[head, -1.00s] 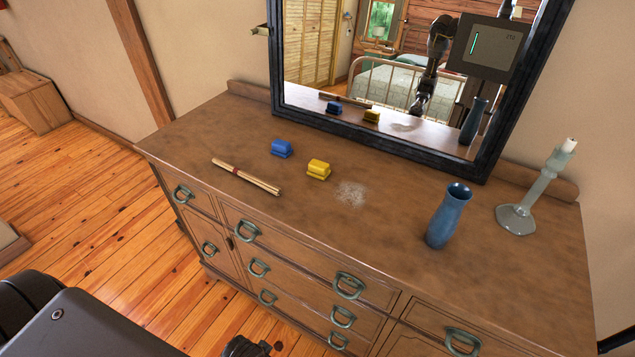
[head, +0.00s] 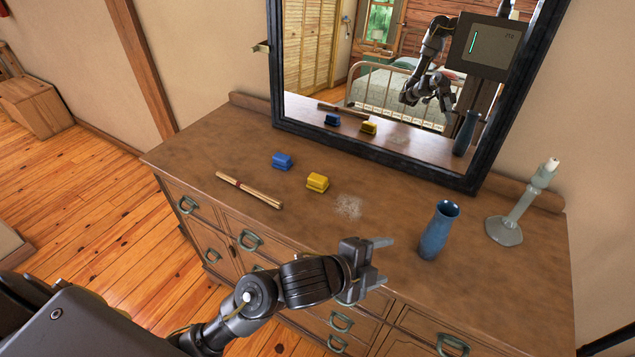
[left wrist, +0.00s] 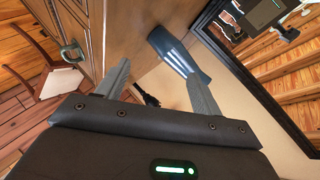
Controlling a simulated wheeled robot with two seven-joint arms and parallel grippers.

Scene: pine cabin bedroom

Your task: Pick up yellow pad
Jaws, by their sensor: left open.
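The yellow pad (head: 317,182) lies on the dresser top, between a blue pad and a white dusty patch. My left gripper (head: 386,261) is open and empty over the front edge of the dresser. It is to the right of the yellow pad and nearer to me, clearly apart from it. In the left wrist view the two fingers of this gripper (left wrist: 160,88) are spread, pointing toward the blue vase (left wrist: 178,52). The yellow pad does not show in the left wrist view. My right gripper is not seen directly.
The blue pad (head: 282,161) and a bundle of sticks (head: 249,190) lie left of the yellow pad. A blue vase (head: 439,230) and a glass candlestick (head: 505,229) stand on the right. A framed mirror (head: 380,155) rises at the back. The white patch (head: 348,207) marks bare dresser top (head: 390,200).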

